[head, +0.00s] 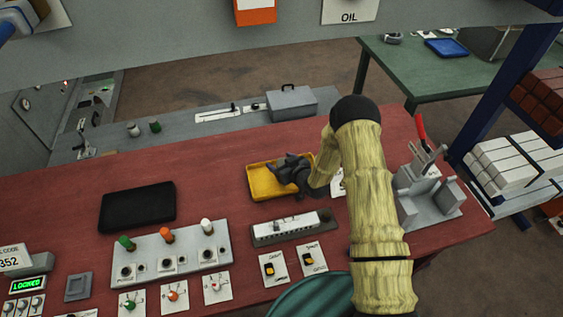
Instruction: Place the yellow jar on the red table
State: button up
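The red table (60,200) spans the middle of the head view. A yellow tray (262,190) lies on it, near the centre. My gripper (284,172), dark grey, is over the right part of this tray and hides some of it. I cannot tell whether its fingers touch anything or how far apart they are. I cannot make out a yellow jar in this view. The space under and behind my gripper and arm is hidden.
A black tray (138,207), a panel with coloured knobs (172,255) and a white-topped block (285,229) are on the table. A grey clamp device with a red handle (428,190) stands at right. A grey box (292,104) is behind. Bare red surface lies left of the yellow tray.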

jog(key=shift+r, duration=0.1)
jog(key=shift+s+d+r, duration=0.15)
jog(key=shift+s+d, duration=0.15)
jog(key=shift+s, duration=0.1)
jog(key=b+v, duration=0.4)
jog(key=v, duration=0.7)
jog(key=shift+w+r, duration=0.1)
jog(key=shift+r, duration=0.05)
